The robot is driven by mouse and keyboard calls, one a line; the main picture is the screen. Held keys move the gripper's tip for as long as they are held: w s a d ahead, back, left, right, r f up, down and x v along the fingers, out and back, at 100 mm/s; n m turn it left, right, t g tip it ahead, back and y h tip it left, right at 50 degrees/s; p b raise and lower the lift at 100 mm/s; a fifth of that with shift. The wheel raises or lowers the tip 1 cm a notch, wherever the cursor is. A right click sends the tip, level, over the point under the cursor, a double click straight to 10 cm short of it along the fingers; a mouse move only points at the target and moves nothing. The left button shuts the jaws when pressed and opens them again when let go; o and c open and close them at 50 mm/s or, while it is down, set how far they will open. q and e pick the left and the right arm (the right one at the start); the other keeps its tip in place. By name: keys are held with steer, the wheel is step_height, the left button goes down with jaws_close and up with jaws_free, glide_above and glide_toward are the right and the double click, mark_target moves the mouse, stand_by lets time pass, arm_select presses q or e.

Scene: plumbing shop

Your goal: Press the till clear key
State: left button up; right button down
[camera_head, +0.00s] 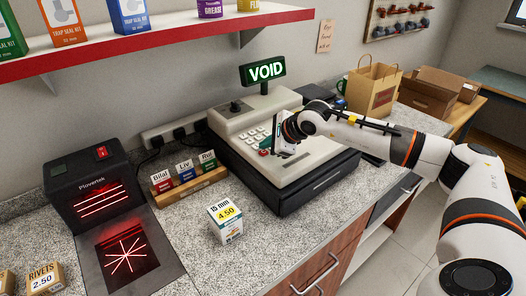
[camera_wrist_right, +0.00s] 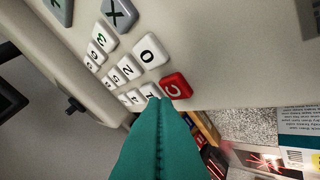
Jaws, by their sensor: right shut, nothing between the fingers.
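The till (camera_head: 318,160) stands on the counter, with a beige top and a dark drawer base. Its green sign (camera_head: 264,71) reads VOID. The red clear key (camera_wrist_right: 176,86), marked C, sits at the corner of the white number keys in the right wrist view. My right gripper (camera_head: 271,148) is over the till's keypad, its teal fingers (camera_wrist_right: 160,105) shut and empty. The fingertips appear just beside the red key, near its left edge in the wrist view; I cannot tell whether they touch it. My left gripper is out of view.
A card rack (camera_head: 188,190) and a small box priced 4.50 (camera_head: 228,222) stand left of the till. A scanner (camera_head: 92,190) with red light lines is further left. A paper bag (camera_head: 372,88) stands behind right. A shelf (camera_head: 170,42) hangs above.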

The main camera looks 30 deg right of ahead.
mark_target(267, 156)
step_height(267, 156, up, 6)
steer(key=p, duration=0.2)
stand_by(0.6)
stand_by(0.8)
